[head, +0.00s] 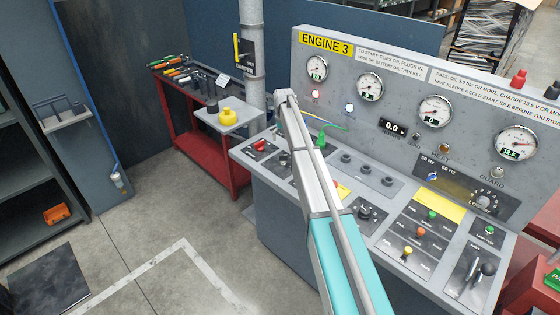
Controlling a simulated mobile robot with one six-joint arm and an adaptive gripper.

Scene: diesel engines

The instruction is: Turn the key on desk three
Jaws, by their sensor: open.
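The grey control desk marked ENGINE 3 (326,44) fills the right half of the head view. My arm reaches up and away across the desk's left part, and its far end is before the upright panel. No gripper fingers show. On the sloped top I see a red knob (258,146) at the far left, a dark round switch (284,159) beside it and a black rotary switch (365,213) right of my arm. I cannot tell which of these, if any, is the key. Part of the top behind my arm is hidden.
Green clips (320,141) with thin wires lie by my arm. A lever (485,269) stands at the desk's right. A red tool bench (207,158) and a small grey stand with a yellow container (228,117) are left of the desk. Floor (170,215) left of the desk is clear.

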